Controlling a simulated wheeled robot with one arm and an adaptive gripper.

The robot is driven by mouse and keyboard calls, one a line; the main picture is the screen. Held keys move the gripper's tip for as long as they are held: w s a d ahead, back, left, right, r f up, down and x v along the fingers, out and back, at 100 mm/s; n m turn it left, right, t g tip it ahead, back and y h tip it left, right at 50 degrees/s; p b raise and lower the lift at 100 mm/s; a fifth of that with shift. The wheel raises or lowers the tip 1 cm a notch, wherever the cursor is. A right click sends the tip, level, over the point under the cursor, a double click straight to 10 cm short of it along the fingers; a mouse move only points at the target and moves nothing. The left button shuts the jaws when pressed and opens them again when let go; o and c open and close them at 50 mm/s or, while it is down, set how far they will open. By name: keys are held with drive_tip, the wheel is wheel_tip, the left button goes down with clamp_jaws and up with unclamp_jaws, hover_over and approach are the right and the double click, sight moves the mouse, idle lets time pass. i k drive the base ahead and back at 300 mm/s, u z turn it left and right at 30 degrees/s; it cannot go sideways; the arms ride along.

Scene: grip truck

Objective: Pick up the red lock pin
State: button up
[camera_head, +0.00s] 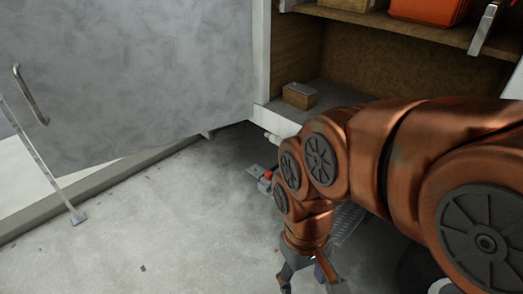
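A small red piece (267,175), which looks like the red lock pin, shows beside a grey metal bracket (255,171) low in the shadow under the truck body. My arm covers the area just right of it, so its full shape is hidden. My gripper (312,287) points down over the concrete floor at the bottom of the picture, nearer the camera than the red piece and apart from it. Its two fingers are spread. A small purple part shows between them; I cannot tell what it is. The fingertips are at the picture's lower edge.
A large grey door panel (130,70) with a metal handle (29,94) fills the upper left. An open compartment holds a small wooden box (299,95), with an orange case (428,9) on the shelf above. The concrete floor (150,225) at left is mostly clear.

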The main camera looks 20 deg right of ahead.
sight(268, 174)
drive_tip(key=k, duration=0.65)
drive_tip(key=u, duration=0.8)
drive_tip(key=i, duration=2.05)
drive_tip(key=z, duration=1.2)
drive_tip(key=i, duration=0.4)
drive_tip(key=z, duration=0.45)
